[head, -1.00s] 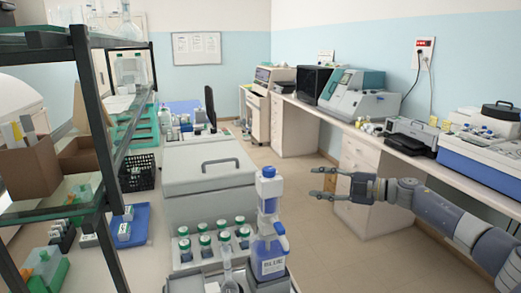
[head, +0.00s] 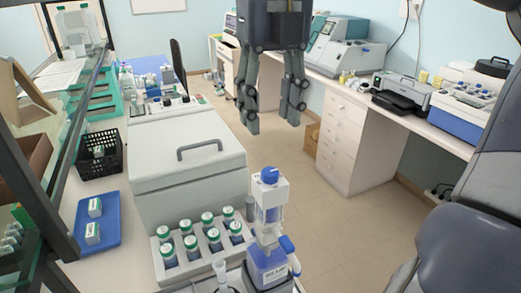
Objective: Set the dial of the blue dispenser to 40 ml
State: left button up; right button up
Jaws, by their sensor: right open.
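The blue dispenser (head: 268,262) stands upright at the bottom middle of the head view. It has a clear upper body, a blue dial (head: 269,176) on top and a blue spout cap at its right side. The dial's scale is too small to read. My right gripper (head: 272,126) hangs fingers down above and behind the dispenser in the picture. It is open and empty, apart from the dial. My left gripper does not show.
A rack of green-capped bottles (head: 157,252) stands left of the dispenser. Behind it is a grey lidded box (head: 187,150) with a handle. A blue tray (head: 112,238) and a black basket (head: 88,168) lie to the left. Shelf posts rise at the left edge.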

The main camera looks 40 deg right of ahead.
aim_at(272, 173)
jog(key=f, duration=0.2)
jog(key=s+f+p, duration=0.1)
jog(key=f, duration=0.1)
jog(key=shift+f, duration=0.3)
jog(key=f, duration=0.5)
jog(key=shift+w+f+p, duration=0.1)
jog(key=shift+w+p, duration=0.1)
jog(key=shift+p, duration=0.2)
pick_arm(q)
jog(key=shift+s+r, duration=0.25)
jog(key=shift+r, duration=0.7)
pick_arm(e)
jog(key=shift+f, duration=0.4)
jog(key=shift+c, duration=0.2)
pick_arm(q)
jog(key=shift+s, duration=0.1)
pick_arm(e)
grip_shut()
